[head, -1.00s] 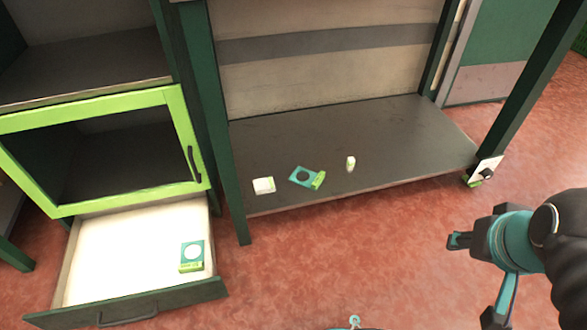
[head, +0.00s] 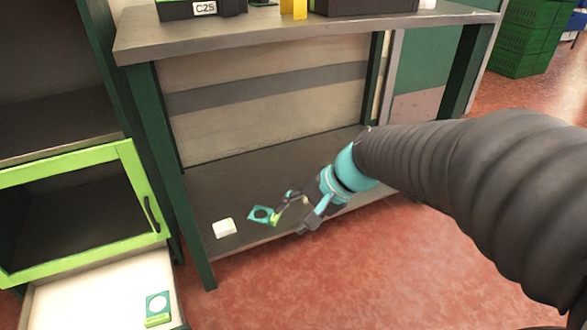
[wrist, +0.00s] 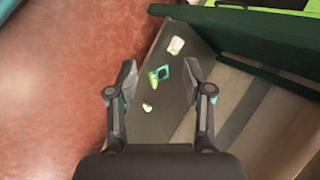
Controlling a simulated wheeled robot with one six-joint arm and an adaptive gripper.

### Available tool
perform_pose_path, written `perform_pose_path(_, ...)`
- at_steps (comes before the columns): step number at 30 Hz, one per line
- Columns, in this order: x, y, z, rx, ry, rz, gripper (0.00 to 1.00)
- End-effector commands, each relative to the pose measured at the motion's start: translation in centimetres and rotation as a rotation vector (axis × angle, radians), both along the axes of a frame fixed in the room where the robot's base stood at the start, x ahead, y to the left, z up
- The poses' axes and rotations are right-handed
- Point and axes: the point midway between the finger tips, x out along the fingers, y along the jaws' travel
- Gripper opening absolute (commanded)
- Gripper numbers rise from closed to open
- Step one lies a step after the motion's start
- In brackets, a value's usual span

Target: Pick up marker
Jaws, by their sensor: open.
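No item shows clearly as a marker. A small white piece (wrist: 147,107) lies between my open fingers in the wrist view, nearer my palm than the other items; it is too small to identify. In the head view my gripper hides its spot. A teal card-like box with a dark round hole (head: 261,214) and a green edge lies on the lower shelf, also in the wrist view (wrist: 164,70). My gripper (head: 294,210) reaches over the shelf just right of this box, open and empty, its fingers (wrist: 161,71) spread wide apart.
A white box (head: 224,228) lies left on the lower shelf (head: 210,186). A green shelf post (head: 178,190) stands left of it. An open drawer (head: 90,300) holds another teal box (head: 157,309). Dark bins (head: 200,8) stand on the upper shelf.

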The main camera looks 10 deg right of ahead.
Motion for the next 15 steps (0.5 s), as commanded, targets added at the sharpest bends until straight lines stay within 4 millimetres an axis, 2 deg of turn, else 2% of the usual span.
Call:
perform_pose_path(1, 1.6, 0.4, -0.4, 0.064, 0.043, -0.047, 0.51)
perform_pose_path(7, 7.9, 1.7, -1.9, 0.313, 0.175, -0.254, 0.51)
perform_pose_path(11, 12.2, 1.6, -3.6, 0.468, 0.256, -0.405, 0.51)
perform_pose_path(15, 16.9, 0.5, -6.1, 0.625, 0.333, -0.58, 0.51)
